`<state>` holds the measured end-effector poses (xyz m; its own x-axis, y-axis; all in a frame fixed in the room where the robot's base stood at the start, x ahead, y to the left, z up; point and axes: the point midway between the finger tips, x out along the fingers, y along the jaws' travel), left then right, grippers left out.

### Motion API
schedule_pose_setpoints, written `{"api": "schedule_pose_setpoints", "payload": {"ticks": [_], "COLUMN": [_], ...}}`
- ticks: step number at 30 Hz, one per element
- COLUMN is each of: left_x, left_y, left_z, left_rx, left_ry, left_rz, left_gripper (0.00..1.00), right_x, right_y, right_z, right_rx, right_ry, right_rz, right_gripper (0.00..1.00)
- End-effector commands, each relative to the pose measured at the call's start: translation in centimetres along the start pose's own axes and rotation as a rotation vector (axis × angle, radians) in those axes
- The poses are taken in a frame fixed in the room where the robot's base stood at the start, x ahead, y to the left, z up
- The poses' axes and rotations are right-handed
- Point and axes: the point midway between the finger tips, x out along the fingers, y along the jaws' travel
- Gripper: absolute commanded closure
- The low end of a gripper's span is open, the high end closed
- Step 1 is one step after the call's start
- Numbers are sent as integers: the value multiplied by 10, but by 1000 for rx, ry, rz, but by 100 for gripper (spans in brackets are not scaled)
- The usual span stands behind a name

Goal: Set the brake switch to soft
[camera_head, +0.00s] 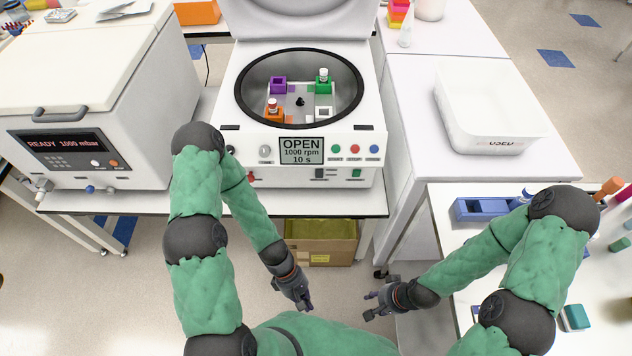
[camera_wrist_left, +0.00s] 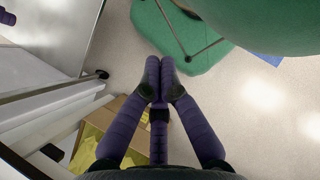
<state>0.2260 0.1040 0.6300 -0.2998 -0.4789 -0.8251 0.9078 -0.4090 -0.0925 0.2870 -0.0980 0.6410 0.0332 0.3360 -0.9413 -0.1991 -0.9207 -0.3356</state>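The open centrifuge (camera_head: 225,110) stands on the middle bench, its front panel facing me. A black rocker switch (camera_head: 319,173) sits low on the panel, with a green switch (camera_head: 356,173) to its right; a red control (camera_head: 250,177) is at the lower left. Their labels are too small to read, so I cannot tell which is the brake switch or how it is set. My left gripper (camera_head: 305,302) hangs below and in front of the bench, empty, its fingertips together in the left wrist view (camera_wrist_left: 160,68). My right gripper (camera_head: 368,303) is open and empty, apart from everything.
A vacuum oven (camera_head: 80,130) stands left of the centrifuge. A white bin (camera_head: 490,115) is on the right bench, and a blue rack (camera_head: 487,208) on the nearer right table. A cardboard box (camera_head: 320,250) sits under the bench. The space before the centrifuge panel is free.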

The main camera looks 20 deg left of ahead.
Motion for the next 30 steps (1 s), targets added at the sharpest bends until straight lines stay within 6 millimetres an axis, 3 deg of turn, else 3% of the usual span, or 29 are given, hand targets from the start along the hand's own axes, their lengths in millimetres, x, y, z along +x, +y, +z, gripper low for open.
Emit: {"api": "schedule_pose_setpoints", "payload": {"ticks": [4, 8, 11, 15, 18, 22, 25, 30], "left_x": [-11, -35, -66, -121, -158, -193, -207, -212], "left_y": [15, 56, 97, 144, 162, 167, 167, 166], "left_z": [29, 42, 33, -8, -46, -85, -101, -108], "left_rx": [-565, -1028, -1347, -1682, -1821, -1900, -1918, -1924], "left_ry": [-278, -573, -837, -1236, -1493, -1739, -1841, -1885], "left_rz": [18, 64, 120, 220, 296, 374, 408, 421], "left_gripper": [100, 100, 100, 100, 100, 100, 100, 100], "right_x": [-9, -15, -19, -25, -28, -30, -30, -30], "right_y": [-3, -5, -7, -9, -10, -11, -11, -11], "right_z": [0, 0, 1, 1, 1, 1, 1, 1], "right_rx": [0, 0, 0, 0, 0, 0, 0, 0], "right_ry": [0, 0, 0, 0, 0, 0, 0, 0], "right_rz": [0, 0, 0, 0, 0, 0, 0, 0], "right_gripper": [60, 60, 60, 60, 60, 60, 60, 60]}}
